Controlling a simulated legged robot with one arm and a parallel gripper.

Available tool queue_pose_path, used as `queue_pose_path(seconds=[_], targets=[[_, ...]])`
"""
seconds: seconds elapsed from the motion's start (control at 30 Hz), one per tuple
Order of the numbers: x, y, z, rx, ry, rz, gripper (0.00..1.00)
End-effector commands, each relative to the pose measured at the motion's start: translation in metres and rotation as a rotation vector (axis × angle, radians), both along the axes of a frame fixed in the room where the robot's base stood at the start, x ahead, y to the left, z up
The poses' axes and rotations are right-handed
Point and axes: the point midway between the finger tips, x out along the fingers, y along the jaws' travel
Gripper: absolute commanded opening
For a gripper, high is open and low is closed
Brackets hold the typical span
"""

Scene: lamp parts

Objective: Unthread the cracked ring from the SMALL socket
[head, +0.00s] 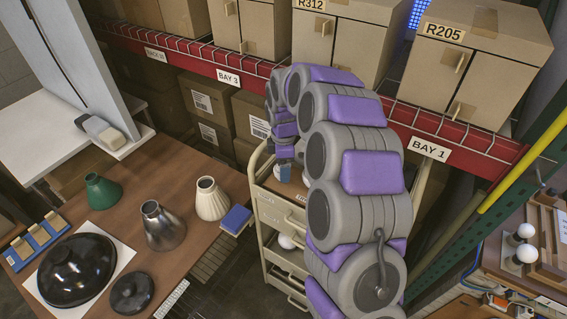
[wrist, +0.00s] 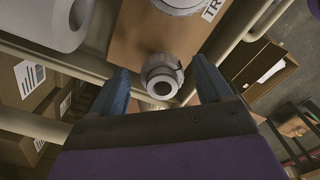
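In the wrist view, a small pale grey socket-like part (wrist: 161,84) with a round collar and a dark central hole stands in front of a brown surface. It lies between the two blue fingers of my gripper (wrist: 163,78). The fingers are apart, with a visible gap on both sides of the part. I cannot make out a crack or tell the ring from the socket. A larger white round part (wrist: 180,4) is cut off at the top edge. In the head view, my gripper (head: 286,186) is small and low over the beige cart's top; my arm hides much there.
The beige drawer cart (head: 283,211) has a white round object (head: 287,242) in a lower drawer. The left table holds a green shade (head: 103,192), a silver shade (head: 163,227), a cream shade (head: 212,199) and a black dome (head: 76,270). A red shelf beam (head: 193,63) runs behind.

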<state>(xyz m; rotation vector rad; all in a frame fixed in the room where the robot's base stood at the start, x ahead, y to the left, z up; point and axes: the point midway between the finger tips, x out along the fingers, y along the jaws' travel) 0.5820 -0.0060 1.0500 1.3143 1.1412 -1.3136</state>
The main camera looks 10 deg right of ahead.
Motion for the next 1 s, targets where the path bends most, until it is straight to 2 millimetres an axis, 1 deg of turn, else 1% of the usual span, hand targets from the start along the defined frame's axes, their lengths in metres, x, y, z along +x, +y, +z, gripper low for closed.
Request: queue_pose_path(seconds=[0.03, 0.07, 0.57, 0.6, 0.93, 0.97, 1.0], targets=[[0.0, 0.0002, 0.0001, 0.0, 0.0, 0.0, 0.73], [0.0, 0.0002, 0.0001, 0.0, 0.0, 0.0, 0.7], [0.0005, -0.0004, 0.0003, 0.0, -0.001, 0.0, 0.22], [0.0004, -0.0006, 0.0003, 0.0, -0.001, 0.0, 0.47], [0.0008, -0.0013, 0.0004, 0.0, -0.002, 0.0, 0.15], [0.0009, -0.0013, 0.0005, 0.0, -0.002, 0.0, 0.12], [0.0009, -0.0014, 0.0004, 0.0, -0.002, 0.0, 0.12]])
